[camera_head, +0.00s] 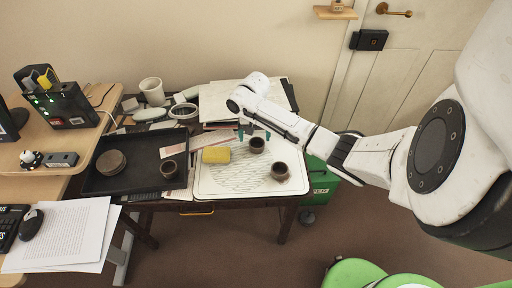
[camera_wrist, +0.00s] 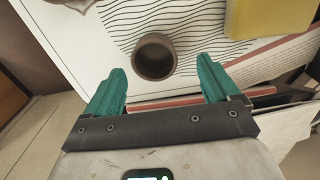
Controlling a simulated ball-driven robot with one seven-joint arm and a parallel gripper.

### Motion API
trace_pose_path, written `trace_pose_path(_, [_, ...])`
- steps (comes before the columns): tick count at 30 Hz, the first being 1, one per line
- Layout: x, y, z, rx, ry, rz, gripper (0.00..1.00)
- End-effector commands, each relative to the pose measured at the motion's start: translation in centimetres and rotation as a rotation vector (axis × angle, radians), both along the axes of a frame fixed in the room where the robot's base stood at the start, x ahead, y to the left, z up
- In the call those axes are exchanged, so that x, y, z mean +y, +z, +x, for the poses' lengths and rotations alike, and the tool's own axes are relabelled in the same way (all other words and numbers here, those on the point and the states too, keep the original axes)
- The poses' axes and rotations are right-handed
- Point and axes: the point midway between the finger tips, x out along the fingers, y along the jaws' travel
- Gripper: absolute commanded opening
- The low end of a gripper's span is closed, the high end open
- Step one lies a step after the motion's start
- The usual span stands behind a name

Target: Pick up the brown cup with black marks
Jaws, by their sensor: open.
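One cup (camera_head: 257,146) stands upright on the white patterned board (camera_head: 215,187), just below my gripper (camera_head: 254,132).
A yellow sponge (camera_head: 216,155) lies on the board left of the near cup. The black tray (camera_head: 118,180) holds a round brown object (camera_head: 111,163). Papers (camera_head: 222,103) and a white cup (camera_head: 152,91) are behind. A green bin (camera_head: 321,182) stands right of the table.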

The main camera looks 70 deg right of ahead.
Motion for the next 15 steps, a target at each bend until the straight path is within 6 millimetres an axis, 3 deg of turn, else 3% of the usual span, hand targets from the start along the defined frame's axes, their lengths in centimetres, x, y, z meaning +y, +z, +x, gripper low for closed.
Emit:
trace_pose_path(9, [-0.4, -3.8, -0.7, 0.003, 0.0, -0.001, 0.88])
trace_pose_path(15, [-0.4, -5.2, -0.7, -0.001, 0.0, -0.002, 0.88])
